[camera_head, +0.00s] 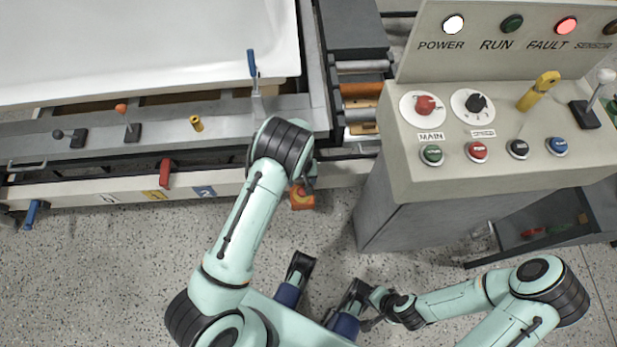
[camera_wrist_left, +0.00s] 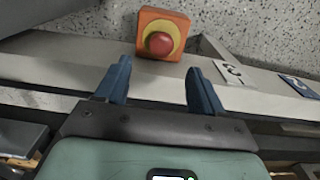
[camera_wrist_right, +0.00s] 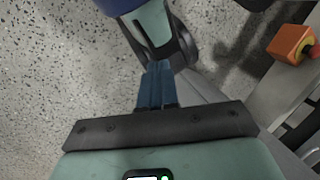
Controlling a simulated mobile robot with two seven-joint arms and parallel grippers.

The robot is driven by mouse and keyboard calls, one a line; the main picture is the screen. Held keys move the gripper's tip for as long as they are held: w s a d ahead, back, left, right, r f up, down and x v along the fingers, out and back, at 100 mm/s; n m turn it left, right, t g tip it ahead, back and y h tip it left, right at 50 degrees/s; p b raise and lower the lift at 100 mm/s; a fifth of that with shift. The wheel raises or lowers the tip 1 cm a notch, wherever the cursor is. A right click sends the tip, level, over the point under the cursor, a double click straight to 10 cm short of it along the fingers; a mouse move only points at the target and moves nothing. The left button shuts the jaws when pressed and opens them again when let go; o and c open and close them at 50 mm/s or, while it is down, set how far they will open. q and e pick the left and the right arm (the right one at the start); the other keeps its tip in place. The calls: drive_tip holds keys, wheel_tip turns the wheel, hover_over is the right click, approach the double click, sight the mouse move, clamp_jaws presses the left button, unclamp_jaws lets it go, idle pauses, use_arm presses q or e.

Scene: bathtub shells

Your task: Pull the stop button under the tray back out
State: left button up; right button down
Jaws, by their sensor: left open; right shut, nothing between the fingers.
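The stop button (camera_head: 302,198) is an orange box with a yellow ring and a red mushroom head. It sits at the front side of the frame rail below the white tray (camera_head: 140,45). In the left wrist view the stop button (camera_wrist_left: 162,43) lies just beyond my open left gripper (camera_wrist_left: 157,74), roughly between the fingertips and apart from them. In the head view, my left wrist partly hides this gripper. My right gripper (camera_wrist_right: 157,70) is shut and empty, low near my base. The stop button's orange box (camera_wrist_right: 291,44) also shows at the right of that wrist view.
A control console (camera_head: 400,165) with knobs, buttons and lamps stands to the right; its FAULT lamp (camera_head: 566,25) glows red. A red handle (camera_head: 165,172) and a blue handle (camera_head: 32,214) hang along the rail. The speckled floor (camera_head: 120,270) in front is clear.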

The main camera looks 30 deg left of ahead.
sight(302, 191)
use_arm(q)
drive_tip(key=shift+f, duration=0.45)
wheel_tip(302, 191, down, 6)
drive_tip(key=b, duration=0.4)
drive_tip(key=shift+s, duration=0.1)
drive_tip(key=shift+f+b, duration=0.45)
drive_tip(key=shift+b, duration=0.05)
use_arm(e)
drive_tip(key=w+d+f+t+h, duration=0.1)
drive_tip(key=w+d+f+t, duration=0.1)
drive_tip(key=w+f, duration=0.4)
drive_tip(key=shift+w+d+m+t, duration=0.3)
drive_tip(key=shift+w+d+t, duration=0.1)
drive_tip(key=shift+w+d, duration=0.55)
